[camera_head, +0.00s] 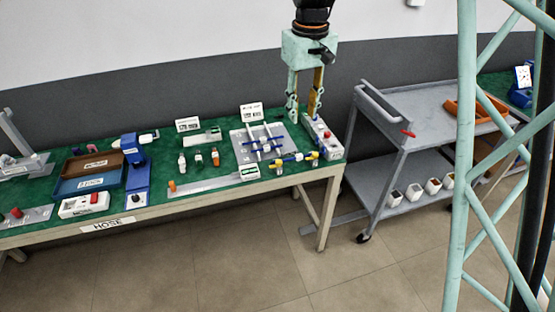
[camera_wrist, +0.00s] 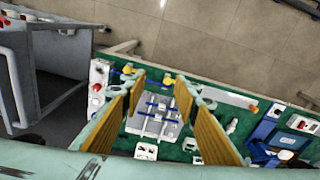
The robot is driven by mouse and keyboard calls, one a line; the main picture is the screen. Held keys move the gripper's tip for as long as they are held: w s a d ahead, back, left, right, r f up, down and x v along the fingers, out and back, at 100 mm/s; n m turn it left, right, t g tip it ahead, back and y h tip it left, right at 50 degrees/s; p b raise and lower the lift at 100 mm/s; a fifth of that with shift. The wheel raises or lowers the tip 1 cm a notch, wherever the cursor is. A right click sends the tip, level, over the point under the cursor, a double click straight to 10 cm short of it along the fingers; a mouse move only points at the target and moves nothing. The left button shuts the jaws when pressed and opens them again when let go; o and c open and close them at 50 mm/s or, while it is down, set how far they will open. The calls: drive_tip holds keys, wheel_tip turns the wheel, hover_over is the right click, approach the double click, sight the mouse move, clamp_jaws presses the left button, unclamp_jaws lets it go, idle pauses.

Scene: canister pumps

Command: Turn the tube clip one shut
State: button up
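A grey plate (camera_head: 243,150) with white bars and blue tube pieces lies near the right end of the green table; it also shows in the wrist view (camera_wrist: 150,128). Blue tubing with yellow fittings (camera_head: 311,156) runs along its front edge. The tube clips appear to be among these small parts; I cannot tell which is clip one or whether it is open. My gripper (camera_head: 303,116) hangs at the plate's right, near the back of the table. In the wrist view its two long fingers (camera_wrist: 160,82) are apart with nothing held between them.
A white unit with a red knob (camera_head: 321,136) stands close by my gripper at the table's right end. Small bottles (camera_head: 198,160), a blue device (camera_head: 136,175) and bins (camera_head: 88,183) stand left. A grey cart (camera_head: 420,105) is right of the table.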

drive_tip(key=n, duration=0.1)
hover_over(279, 161)
wheel_tip(279, 161, down, 12)
drive_tip(key=shift+g, duration=0.4)
drive_tip(key=shift+f, duration=0.2)
drive_tip(key=shift+f+b, duration=1.1)
drive_tip(key=shift+f, duration=5.6)
drive_tip(key=c, duration=0.8)
drive_tip(key=shift+c, duration=0.2)
